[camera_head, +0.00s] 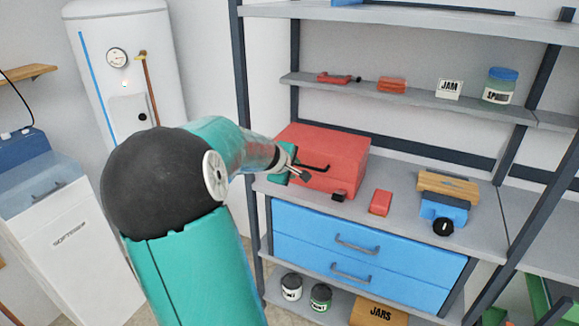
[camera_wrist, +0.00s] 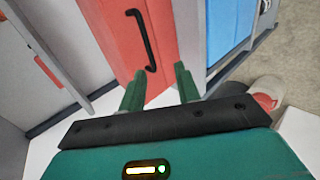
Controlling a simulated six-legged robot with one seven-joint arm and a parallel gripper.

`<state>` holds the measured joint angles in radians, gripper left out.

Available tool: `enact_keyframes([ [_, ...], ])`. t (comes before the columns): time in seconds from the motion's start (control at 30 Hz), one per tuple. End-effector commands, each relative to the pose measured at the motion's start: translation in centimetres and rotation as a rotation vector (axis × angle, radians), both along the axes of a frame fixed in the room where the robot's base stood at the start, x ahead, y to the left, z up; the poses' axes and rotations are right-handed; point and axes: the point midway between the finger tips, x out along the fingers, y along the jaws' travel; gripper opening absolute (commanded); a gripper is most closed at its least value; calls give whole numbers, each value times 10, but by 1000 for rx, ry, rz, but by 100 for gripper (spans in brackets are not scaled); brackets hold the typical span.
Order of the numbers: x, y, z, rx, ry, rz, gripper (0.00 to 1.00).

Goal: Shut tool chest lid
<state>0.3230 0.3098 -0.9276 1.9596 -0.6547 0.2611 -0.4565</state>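The red tool chest (camera_head: 338,150) stands on the grey shelf above the blue drawers. Its top looks flat and level, and I cannot make out a gap under the lid. A black handle (camera_head: 318,167) is on its front. My gripper (camera_head: 299,175) is at the chest's front left, close to the handle; I cannot tell whether it touches. In the wrist view, the red chest face (camera_wrist: 115,45) and its black handle (camera_wrist: 143,38) lie ahead of my gripper (camera_wrist: 159,70).
A small red box (camera_head: 380,203) and a blue and wooden tool (camera_head: 445,200) sit right of the chest. Blue drawers (camera_head: 350,255) are below. A white tank (camera_head: 130,70) stands left.

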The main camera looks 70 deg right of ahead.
Motion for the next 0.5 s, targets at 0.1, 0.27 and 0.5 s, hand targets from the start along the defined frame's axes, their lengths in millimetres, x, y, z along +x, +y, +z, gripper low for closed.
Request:
enact_keyframes([
  [0.1,3,11,10,-2,-2,4,33],
  [0.27,2,18,17,-2,-1,2,33],
  [0.5,2,20,18,-2,-1,0,33],
])
